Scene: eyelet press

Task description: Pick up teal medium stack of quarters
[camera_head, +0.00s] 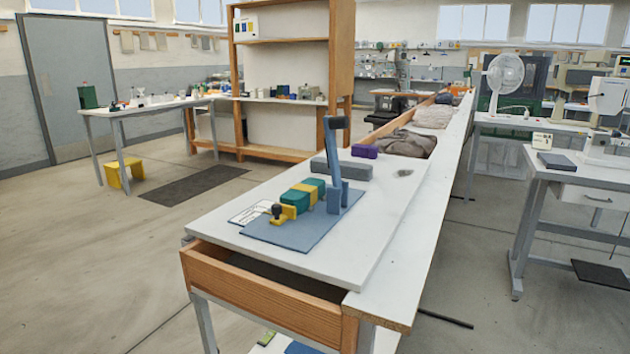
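Teal pieces lie on a blue mat (300,236) on the near white bench top. One teal piece (294,200) is at the front and another teal piece (315,186) is just behind it, with a yellow piece (305,194) between or across them. I cannot tell whether they form one stack or two, or which size they are. A yellow block with a black knob (278,211) sits in front. My gripper is not in view.
A white labelled card (248,215) lies at the mat's left. A grey bar (341,170) and a purple block (364,151) lie behind the press. Grey cloth (402,144) is farther along the bench. The bench top's right part is clear. Open floor lies to the left.

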